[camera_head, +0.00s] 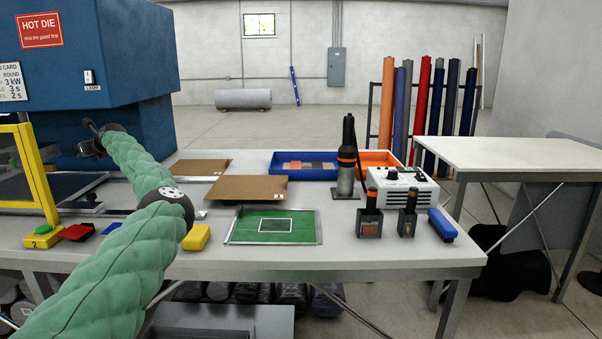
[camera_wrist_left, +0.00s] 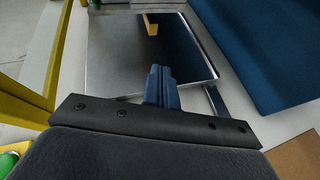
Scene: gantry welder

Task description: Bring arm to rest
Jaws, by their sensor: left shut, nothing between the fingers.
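My left arm, in a green padded sleeve, comes in from the bottom left in the head view and bends at a dark elbow joint. My left gripper (camera_head: 92,142) is up by the blue press at the far left, small and partly hidden by the arm's end. In the left wrist view its two blue fingers (camera_wrist_left: 162,85) are together and empty, above or in front of a shiny metal plate (camera_wrist_left: 112,62). I cannot tell whether they touch it. My right arm and gripper are not in view.
The blue press (camera_head: 120,55) and yellow guard frame (camera_head: 33,175) stand close around my left gripper. The workbench (camera_head: 365,255) holds brown boards (camera_head: 240,188), a green mat (camera_head: 275,220), a yellow block (camera_head: 196,237), a torch (camera_head: 348,155) and a control box (camera_head: 400,188). A bare side table (camera_head: 520,155) stands right.

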